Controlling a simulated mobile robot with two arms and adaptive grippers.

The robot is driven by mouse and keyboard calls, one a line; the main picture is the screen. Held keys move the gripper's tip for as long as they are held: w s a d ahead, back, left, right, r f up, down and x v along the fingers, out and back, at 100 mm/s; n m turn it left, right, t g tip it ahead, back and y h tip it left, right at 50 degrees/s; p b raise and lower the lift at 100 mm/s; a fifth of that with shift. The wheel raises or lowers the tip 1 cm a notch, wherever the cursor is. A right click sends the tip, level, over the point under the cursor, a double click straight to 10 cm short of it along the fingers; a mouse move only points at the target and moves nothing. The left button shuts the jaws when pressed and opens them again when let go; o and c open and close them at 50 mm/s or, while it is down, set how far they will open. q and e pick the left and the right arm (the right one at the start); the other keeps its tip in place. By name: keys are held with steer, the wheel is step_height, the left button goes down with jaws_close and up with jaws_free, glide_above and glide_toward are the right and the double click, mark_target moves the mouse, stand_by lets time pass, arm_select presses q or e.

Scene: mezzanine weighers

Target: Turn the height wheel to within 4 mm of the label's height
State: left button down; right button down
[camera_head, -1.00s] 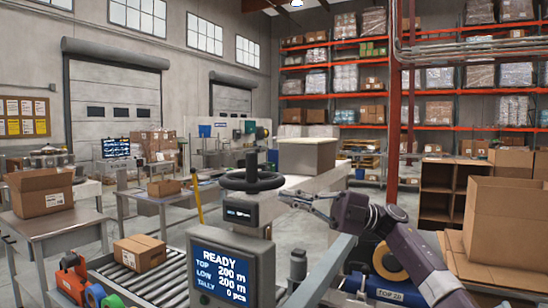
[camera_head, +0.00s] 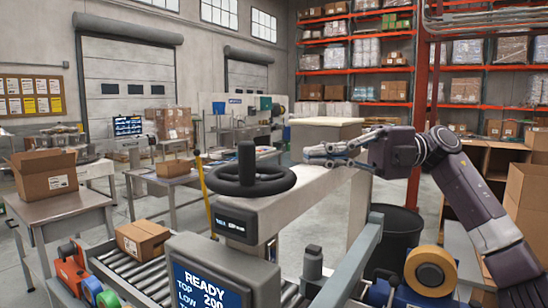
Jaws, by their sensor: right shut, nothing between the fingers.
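The height wheel (camera_head: 262,184) is a black handwheel with an upright knob, lying flat on top of the grey machine head. A small dark readout (camera_head: 236,223) sits just below it; its digits are too small to read. A larger blue screen (camera_head: 212,287) below shows READY, with its lower lines cut off by the picture edge. My right gripper (camera_head: 310,155) is shut and empty, to the right of the wheel and slightly above its rim, apart from it in the picture. My left gripper is not in view. I cannot make out the height label here.
A pale beam (camera_head: 318,190) runs back from the wheel, below my right gripper. A roller conveyor (camera_head: 125,275) carries a small carton (camera_head: 143,239) at lower left. An orange tape roll (camera_head: 430,270) and a dark bin (camera_head: 398,232) are at right.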

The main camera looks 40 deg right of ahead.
mark_target(263, 182)
steer(key=p+x, duration=0.1)
steer(key=x, duration=0.6)
steer(key=shift+w+a+r+p, duration=0.1)
steer(key=shift+a+p, duration=0.05)
steer(key=shift+p, duration=0.15)
steer(key=shift+w+a, duration=0.2)
steer(key=shift+a, duration=0.15)
steer(key=shift+w+a+p, duration=0.1)
steer(key=shift+a+p, duration=0.5)
steer(key=shift+a, duration=0.1)
steer(key=shift+w+a, duration=0.1)
steer(key=shift+a, duration=0.15)
